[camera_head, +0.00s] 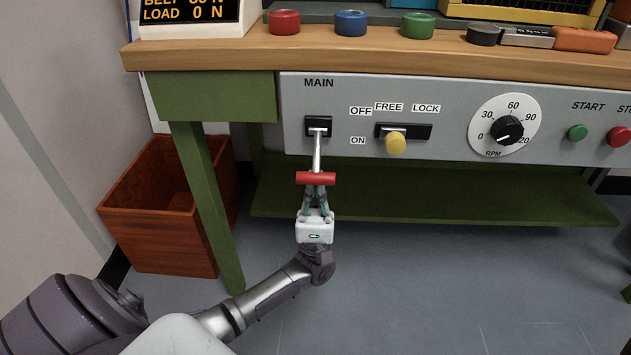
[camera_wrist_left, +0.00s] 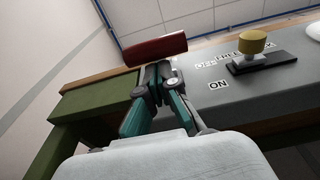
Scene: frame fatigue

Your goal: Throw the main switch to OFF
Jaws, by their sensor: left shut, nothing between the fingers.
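The main switch is a black slot (camera_head: 318,126) under the word MAIN on the grey panel. Its metal lever (camera_head: 317,152) comes out of the slot and ends in a red crossbar handle (camera_head: 316,178). In the head view the handle shows below the slot, lower than the ON label (camera_head: 358,140); the OFF label (camera_head: 361,111) is above that. My left gripper (camera_head: 317,192) is shut and empty, its fingertips at the near side of the red handle, which also shows just beyond them in the left wrist view (camera_wrist_left: 155,48). I cannot tell whether they touch. My right gripper is out of view.
A yellow-knobbed FREE/LOCK slider (camera_head: 395,142) sits right of the switch, then an RPM dial (camera_head: 508,130), green START (camera_head: 577,132) and red STOP (camera_head: 620,136) buttons. The wooden bench top (camera_head: 370,48) overhangs above. A green leg (camera_head: 206,205) and brown bin (camera_head: 155,225) stand left.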

